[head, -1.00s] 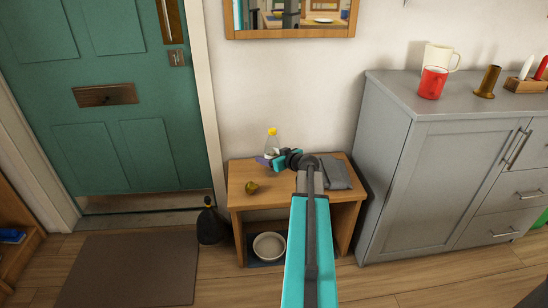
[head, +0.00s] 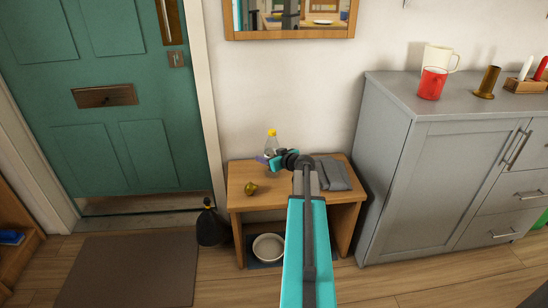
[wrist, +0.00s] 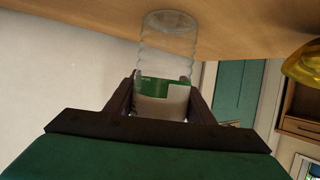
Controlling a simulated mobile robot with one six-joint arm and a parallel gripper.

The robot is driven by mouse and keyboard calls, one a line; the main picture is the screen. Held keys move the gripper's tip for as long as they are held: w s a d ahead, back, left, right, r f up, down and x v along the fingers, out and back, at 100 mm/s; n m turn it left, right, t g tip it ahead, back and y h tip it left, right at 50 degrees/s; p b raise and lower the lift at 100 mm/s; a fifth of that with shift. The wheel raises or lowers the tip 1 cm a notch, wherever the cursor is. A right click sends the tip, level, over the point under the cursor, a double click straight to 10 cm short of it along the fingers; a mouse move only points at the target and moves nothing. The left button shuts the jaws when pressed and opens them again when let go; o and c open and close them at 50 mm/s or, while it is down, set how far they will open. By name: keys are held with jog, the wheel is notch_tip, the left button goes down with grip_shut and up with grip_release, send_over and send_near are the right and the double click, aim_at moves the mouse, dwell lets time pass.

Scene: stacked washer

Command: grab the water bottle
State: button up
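The water bottle is clear with a yellow cap. In the head view the bottle (head: 271,144) stands upright at the back of the small wooden table. My gripper (head: 268,159) is low beside it and hides its lower part. In the wrist view, which is turned over, the clear bottle (wrist: 168,45) with a green and white label reaches the tabletop at the top of the picture. The two dark fingers of my gripper (wrist: 162,90) lie on either side of the label, close to it. Whether they press on it I cannot tell.
The wooden table (head: 240,206) also holds a small olive-yellow object (head: 251,189) at its left and a grey folded item (head: 333,174) at its right. A grey cabinet (head: 410,190) stands close on the right, and a wall is behind the table.

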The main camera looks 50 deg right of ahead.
aim_at(269, 149)
jog(key=c, duration=0.4)
jog(key=shift+r, duration=0.1)
jog(key=shift+r+p, duration=0.35)
jog(key=shift+r, duration=0.5)
jog(key=shift+s+r, duration=0.15)
jog(key=shift+r, duration=0.35)
jog(key=shift+s+r, duration=0.15)
jog(key=shift+r, duration=0.35)
jog(key=s+d, duration=0.1)
jog(key=s, duration=0.4)
jog(key=s+d+p, duration=0.1)
jog(key=s, duration=0.4)
jog(key=s+d+r, duration=0.1)
jog(key=s, duration=0.4)
jog(key=shift+p, duration=0.4)
jog(key=shift+a+r, duration=0.1)
